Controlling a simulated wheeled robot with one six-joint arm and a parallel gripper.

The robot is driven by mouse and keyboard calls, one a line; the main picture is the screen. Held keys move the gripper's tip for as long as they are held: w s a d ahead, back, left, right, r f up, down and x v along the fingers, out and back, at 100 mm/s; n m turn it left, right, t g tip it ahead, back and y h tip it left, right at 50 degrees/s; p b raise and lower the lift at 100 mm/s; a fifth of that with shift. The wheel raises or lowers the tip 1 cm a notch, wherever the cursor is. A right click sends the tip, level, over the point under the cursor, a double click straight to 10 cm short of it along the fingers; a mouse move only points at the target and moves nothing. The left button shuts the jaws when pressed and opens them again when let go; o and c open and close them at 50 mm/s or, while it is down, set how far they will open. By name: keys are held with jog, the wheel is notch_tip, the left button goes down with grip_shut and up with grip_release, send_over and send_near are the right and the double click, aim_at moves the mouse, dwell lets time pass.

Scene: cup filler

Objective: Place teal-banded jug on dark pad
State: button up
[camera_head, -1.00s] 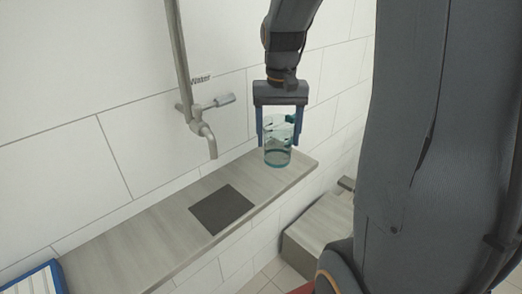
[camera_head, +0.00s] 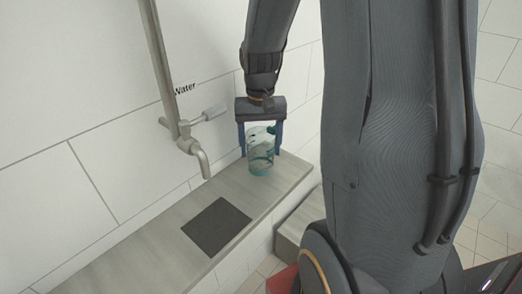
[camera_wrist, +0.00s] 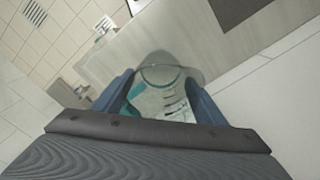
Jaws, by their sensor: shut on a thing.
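The teal-banded jug (camera_head: 260,153) is clear with a teal band and stands upright at the right end of the grey shelf, to the right of the dark pad. My gripper (camera_head: 261,146) points down with its two blue fingers on either side of the jug, shut on it. In the wrist view the jug (camera_wrist: 160,75) sits between my fingers (camera_wrist: 163,92). I cannot tell whether its base touches the shelf. The dark square pad (camera_head: 217,227) lies flat and bare on the shelf; part of it shows at the top of the wrist view (camera_wrist: 234,10).
A metal water tap (camera_head: 201,156) with a lever (camera_head: 208,115) juts from the tiled wall, between pad and jug and above the shelf (camera_head: 140,262). A lower grey block (camera_head: 298,222) stands below the shelf's right end. The shelf between jug and pad is clear.

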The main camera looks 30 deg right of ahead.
jog(key=shift+f, duration=1.05)
jog(key=shift+f, duration=0.15)
jog(key=o, duration=1.1)
jog(key=shift+c, duration=0.2)
